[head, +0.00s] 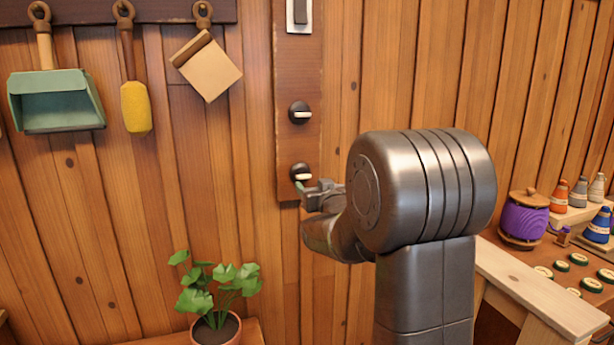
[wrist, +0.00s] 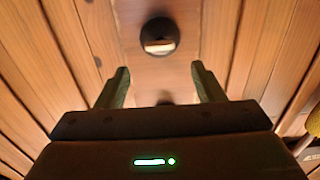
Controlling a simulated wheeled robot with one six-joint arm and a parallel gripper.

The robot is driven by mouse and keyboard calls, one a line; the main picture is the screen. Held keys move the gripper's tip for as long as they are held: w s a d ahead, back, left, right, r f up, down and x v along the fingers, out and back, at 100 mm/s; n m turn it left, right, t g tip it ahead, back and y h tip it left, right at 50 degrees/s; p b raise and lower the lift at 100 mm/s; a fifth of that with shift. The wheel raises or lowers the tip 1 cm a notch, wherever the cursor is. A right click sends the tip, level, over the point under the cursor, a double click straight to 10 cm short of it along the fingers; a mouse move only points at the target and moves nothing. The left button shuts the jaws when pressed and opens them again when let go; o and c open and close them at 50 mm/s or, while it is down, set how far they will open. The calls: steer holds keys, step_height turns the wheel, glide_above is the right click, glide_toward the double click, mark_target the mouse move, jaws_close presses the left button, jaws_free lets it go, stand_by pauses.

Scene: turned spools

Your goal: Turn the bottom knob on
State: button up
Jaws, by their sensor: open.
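The bottom knob (head: 300,172) is dark and round with a pale bar that looks level, low on a vertical wooden panel (head: 285,145) on the wall. A like knob (head: 300,113) sits above it. My gripper (head: 305,187) is just below and right of the bottom knob in the head view, its fingertips partly hidden. In the wrist view my gripper (wrist: 160,68) is open and empty. One whole knob (wrist: 159,37) shows beyond the fingertips there, apart from them. A second knob (wrist: 165,102) shows between the fingers, mostly hidden by the gripper body.
A pale switch plate (head: 299,14) tops the panel. A dustpan (head: 55,100), a yellow brush (head: 136,106) and a tan piece (head: 207,68) hang at left. A potted plant (head: 217,300) stands below. A bench (head: 540,290) with a purple spool (head: 524,220) and bottles is at right.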

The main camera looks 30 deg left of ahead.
mark_target(305, 177)
steer(key=p+x, duration=0.1)
steer(key=x, duration=0.7)
steer(key=shift+s, duration=0.1)
steer(key=c, duration=1)
